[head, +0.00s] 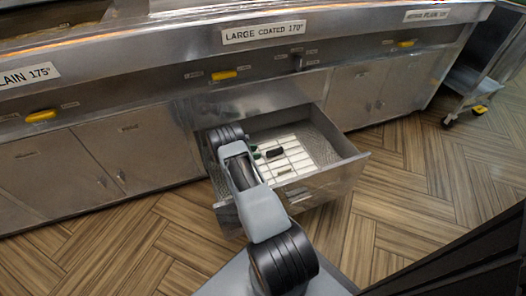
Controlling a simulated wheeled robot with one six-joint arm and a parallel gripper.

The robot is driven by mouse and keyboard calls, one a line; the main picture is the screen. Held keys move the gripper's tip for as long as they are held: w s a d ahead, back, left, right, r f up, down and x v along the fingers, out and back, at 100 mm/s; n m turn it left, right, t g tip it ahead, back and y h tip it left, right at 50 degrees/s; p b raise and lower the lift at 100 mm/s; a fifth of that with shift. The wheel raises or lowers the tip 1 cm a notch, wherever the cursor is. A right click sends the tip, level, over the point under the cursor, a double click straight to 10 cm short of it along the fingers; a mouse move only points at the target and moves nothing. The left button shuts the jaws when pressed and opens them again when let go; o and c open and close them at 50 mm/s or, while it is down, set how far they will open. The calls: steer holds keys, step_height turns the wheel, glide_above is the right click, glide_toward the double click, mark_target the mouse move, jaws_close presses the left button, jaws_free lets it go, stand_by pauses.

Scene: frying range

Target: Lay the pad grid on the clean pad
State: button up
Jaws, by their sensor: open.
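A drawer (338,180) stands pulled out below the "LARGE COATED 170°" label. A pale pad (250,140) lies inside it, with the thin lines of the pad grid (297,158) showing over its right part. I cannot tell whether the grid touches the pad. A small greenish-yellow piece (284,170) shows at the grid's near side. My arm reaches over the drawer's left part and hides much of the pad and grid. My gripper (266,153) shows only as small dark and green parts just right of the arm, over the grid; it is open.
The drawer's metal walls and front panel (325,187) surround the work area. Closed cabinet doors (352,97) stand on both sides under the steel counter. A wheeled steel cart (472,82) stands at the far right. The wooden floor (420,180) right of the drawer is clear.

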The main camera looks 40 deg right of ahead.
steer(key=shift+v, duration=1)
steer(key=s+a+r+m+t+y, duration=0.1)
steer(key=s+a+r+m+y, duration=0.15)
steer(key=a+r, duration=0.6)
steer(key=s+a+r+m+t+y, duration=0.1)
steer(key=a+r+m+y, duration=0.3)
steer(key=r, duration=0.7)
steer(key=s+a+r+m+t+y, duration=0.3)
steer(key=s+a+r, duration=0.1)
steer(key=s+a, duration=0.4)
steer(key=s+a+r+m+t+y, duration=0.2)
steer(key=s+a+r+m+y, duration=0.1)
steer(key=s+a, duration=0.6)
steer(key=shift+a+r+m+t, duration=0.2)
steer(key=shift+r+m+t, duration=0.3)
steer(key=shift+r, duration=0.8)
steer(key=shift+r, duration=0.1)
